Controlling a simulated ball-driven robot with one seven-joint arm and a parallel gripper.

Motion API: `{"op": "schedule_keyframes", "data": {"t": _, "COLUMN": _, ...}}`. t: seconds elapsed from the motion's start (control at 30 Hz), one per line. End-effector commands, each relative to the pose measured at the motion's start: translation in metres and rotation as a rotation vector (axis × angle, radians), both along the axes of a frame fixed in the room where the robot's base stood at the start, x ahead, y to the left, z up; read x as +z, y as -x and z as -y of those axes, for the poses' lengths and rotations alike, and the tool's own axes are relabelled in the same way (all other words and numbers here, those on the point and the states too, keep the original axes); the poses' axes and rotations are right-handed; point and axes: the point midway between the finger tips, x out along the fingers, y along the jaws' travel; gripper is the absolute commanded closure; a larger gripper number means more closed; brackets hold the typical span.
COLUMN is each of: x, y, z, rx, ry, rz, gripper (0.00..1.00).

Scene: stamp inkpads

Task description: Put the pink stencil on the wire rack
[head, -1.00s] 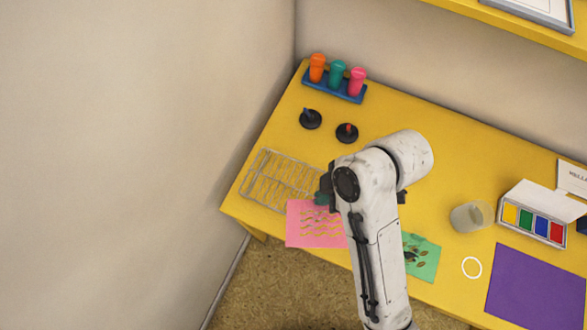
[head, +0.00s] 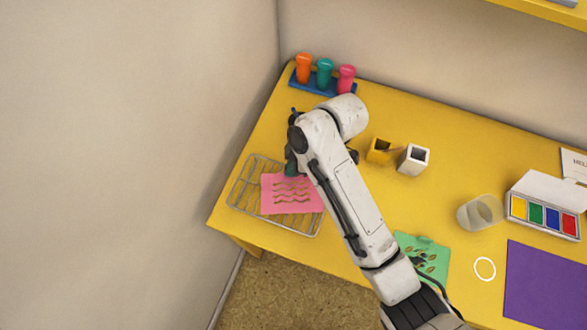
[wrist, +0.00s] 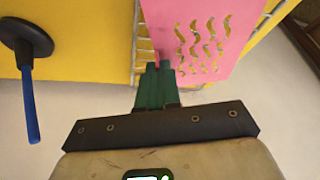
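The pink stencil (head: 291,196), a flat sheet with wavy cut-outs, is over the right part of the wire rack (head: 244,190). Rack bars show to its left and below it. I cannot tell whether it touches the rack or is held just above. My gripper (head: 291,166) is at the stencil's back edge, mostly hidden by my arm in the head view. In the wrist view the teal fingers (wrist: 158,68) are close together on the edge of the stencil (wrist: 207,32), with rack wires (wrist: 144,45) beside them.
A black stamp with a blue handle (wrist: 30,100) is close to my gripper. A blue stand (head: 318,85) with colored bottles is behind. Yellow (head: 378,151) and white (head: 414,159) holders, a cup (head: 479,213) and a green stencil (head: 424,258) are to the right.

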Motion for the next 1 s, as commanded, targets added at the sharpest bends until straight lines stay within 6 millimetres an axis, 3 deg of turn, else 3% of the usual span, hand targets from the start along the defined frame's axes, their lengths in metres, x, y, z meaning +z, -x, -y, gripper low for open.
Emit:
{"op": "schedule_keyframes", "data": {"t": 0.17, "x": -0.020, "y": 0.002, "z": 0.000, "rx": 0.000, "ry": 0.001, "rz": -0.004, "gripper": 1.00}}
{"op": "schedule_keyframes", "data": {"t": 0.57, "x": -0.026, "y": 0.002, "z": 0.000, "rx": 0.000, "ry": 0.000, "rz": -0.002, "gripper": 1.00}}
{"op": "schedule_keyframes", "data": {"t": 0.6, "x": -0.025, "y": 0.002, "z": 0.000, "rx": 0.001, "ry": 0.000, "rz": -0.002, "gripper": 0.93}}
{"op": "schedule_keyframes", "data": {"t": 0.83, "x": -0.025, "y": 0.002, "z": 0.000, "rx": 0.001, "ry": 0.000, "rz": -0.002, "gripper": 0.72}}
{"op": "schedule_keyframes", "data": {"t": 1.0, "x": -0.025, "y": 0.002, "z": 0.000, "rx": 0.001, "ry": 0.000, "rz": -0.002, "gripper": 0.72}}
